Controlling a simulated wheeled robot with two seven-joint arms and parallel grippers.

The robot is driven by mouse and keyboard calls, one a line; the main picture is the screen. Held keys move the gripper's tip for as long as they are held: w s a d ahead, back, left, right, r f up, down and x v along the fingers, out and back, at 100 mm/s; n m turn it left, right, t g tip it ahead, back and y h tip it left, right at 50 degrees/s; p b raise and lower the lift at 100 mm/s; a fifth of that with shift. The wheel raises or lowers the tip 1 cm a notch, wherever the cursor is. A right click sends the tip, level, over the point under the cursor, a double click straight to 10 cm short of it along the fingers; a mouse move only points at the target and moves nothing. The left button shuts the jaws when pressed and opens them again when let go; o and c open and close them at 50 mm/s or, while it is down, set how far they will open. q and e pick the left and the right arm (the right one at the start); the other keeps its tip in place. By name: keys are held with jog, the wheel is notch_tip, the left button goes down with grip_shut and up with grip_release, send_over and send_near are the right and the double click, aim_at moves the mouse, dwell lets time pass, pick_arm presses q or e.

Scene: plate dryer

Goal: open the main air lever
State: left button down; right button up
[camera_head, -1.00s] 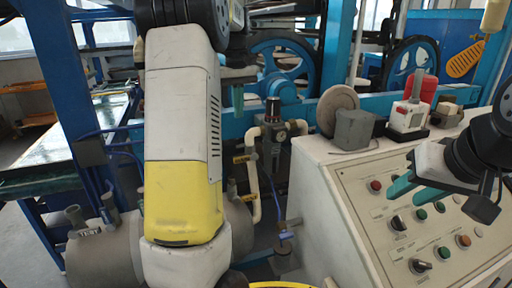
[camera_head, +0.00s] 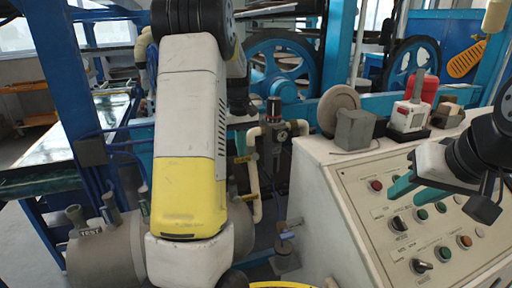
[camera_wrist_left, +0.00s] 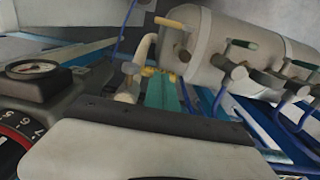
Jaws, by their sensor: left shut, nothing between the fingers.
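A yellow lever (camera_head: 243,159) shows on the pale air pipe (camera_head: 255,185) beside the regulator in the head view. In the left wrist view the pipe (camera_wrist_left: 131,85) bends near small yellow fittings (camera_wrist_left: 150,72), and a yellow handle (camera_wrist_left: 169,22) is at the tank's end. I cannot tell which is the main air lever. My left gripper shows in the left wrist view as teal fingers (camera_wrist_left: 165,92), shut and empty, near the pipe; contact cannot be judged. My own arm hides much of it in the head view. My right gripper (camera_head: 415,190) has its teal fingers apart over the control panel.
The grey tank (camera_head: 105,255) with several stubs lies low at left, partly behind my arm; it also fills the upper right of the wrist view (camera_wrist_left: 245,60). A regulator with a gauge (camera_head: 281,135) is close by. The control cabinet (camera_head: 315,205) blocks the right.

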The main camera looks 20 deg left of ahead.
aim_at(237, 163)
pick_arm(q)
jog(key=shift+s+a+f+t+h, duration=0.2)
jog(key=shift+f+t+h, duration=0.1)
jog(key=shift+h, duration=0.1)
dwell(0.4)
jog(key=t+h, duration=0.1)
jog(key=a+f+h, duration=0.1)
jog(key=shift+s+f+t+h, duration=0.3)
jog(key=shift+t, duration=0.1)
notch_tip(237, 163, down, 3)
jog(key=t+h, duration=0.2)
jog(key=h, duration=0.1)
jog(key=shift+s+a+r+t, duration=0.1)
jog(key=shift+r+t, duration=0.05)
jog(key=shift+t, duration=0.15)
jog(key=shift+f+h, duration=0.2)
jog(key=shift+h, duration=0.3)
jog(key=shift+t+h, duration=0.6)
jog(key=shift+t, duration=0.1)
jog(key=shift+w+d+f, duration=0.25)
jog(key=shift+d+f, duration=0.1)
jog(key=shift+f, duration=0.3)
jog(key=shift+w+d+f, duration=0.3)
jog(key=shift+d+f, duration=0.1)
jog(key=shift+f, duration=0.3)
jog(key=shift+w+d+f, duration=0.25)
jog(key=shift+d+f, duration=0.1)
jog(key=shift+f, duration=0.4)
